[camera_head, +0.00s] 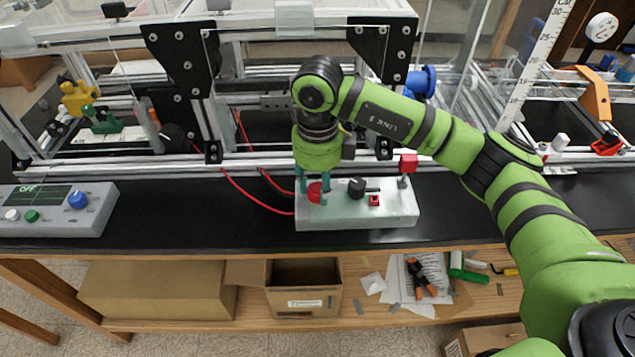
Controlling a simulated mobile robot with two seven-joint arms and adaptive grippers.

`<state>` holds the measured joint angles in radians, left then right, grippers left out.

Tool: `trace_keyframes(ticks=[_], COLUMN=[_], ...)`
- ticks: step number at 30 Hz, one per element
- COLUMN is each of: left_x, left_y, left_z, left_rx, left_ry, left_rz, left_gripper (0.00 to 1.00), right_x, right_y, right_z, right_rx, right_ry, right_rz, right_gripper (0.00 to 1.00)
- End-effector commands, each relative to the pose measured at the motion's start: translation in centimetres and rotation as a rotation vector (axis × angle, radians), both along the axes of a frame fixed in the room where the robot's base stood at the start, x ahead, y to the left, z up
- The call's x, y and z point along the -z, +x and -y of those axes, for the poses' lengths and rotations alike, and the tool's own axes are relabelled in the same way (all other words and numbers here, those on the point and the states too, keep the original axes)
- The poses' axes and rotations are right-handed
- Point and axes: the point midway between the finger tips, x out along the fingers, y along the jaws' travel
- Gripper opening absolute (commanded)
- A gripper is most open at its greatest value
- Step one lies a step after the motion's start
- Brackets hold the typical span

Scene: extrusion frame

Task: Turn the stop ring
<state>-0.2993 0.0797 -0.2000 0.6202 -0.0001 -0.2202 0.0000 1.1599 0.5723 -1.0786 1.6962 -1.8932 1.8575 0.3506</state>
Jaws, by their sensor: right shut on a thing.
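The red stop ring (315,192) sits at the left end of a white control box (350,215) on the black bench top. My right gripper (314,190) points down over it, with teal fingers on either side of the ring, shut on it. The fingers hide part of the ring. The right arm comes in from the lower right. My left gripper is not in view.
The box also carries a black knob (357,187), a small red button (374,200) and a red block on a post (408,163). A grey panel (60,212) reading OFF lies at left. The extrusion frame (255,163) stands close behind. Red cables run left of the box.

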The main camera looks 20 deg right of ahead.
Motion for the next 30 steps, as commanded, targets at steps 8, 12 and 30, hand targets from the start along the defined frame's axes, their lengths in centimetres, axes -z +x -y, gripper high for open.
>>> trace_keyframes(ticks=[8, 12, 30], left_x=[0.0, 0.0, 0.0], left_y=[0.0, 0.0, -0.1], left_z=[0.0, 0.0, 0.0], left_rx=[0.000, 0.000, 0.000], left_ry=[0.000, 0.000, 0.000], left_rz=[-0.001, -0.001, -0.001], left_gripper=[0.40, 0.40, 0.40], right_x=[0.2, 0.1, -8.4], right_y=[-0.2, -0.1, 0.0], right_z=[0.0, 0.0, -0.1], right_rx=[-0.004, -0.004, -0.004], right_ry=[-0.002, -0.001, 0.000], right_rz=[-0.007, -0.004, 0.001], right_gripper=[0.63, 0.63, 0.63])
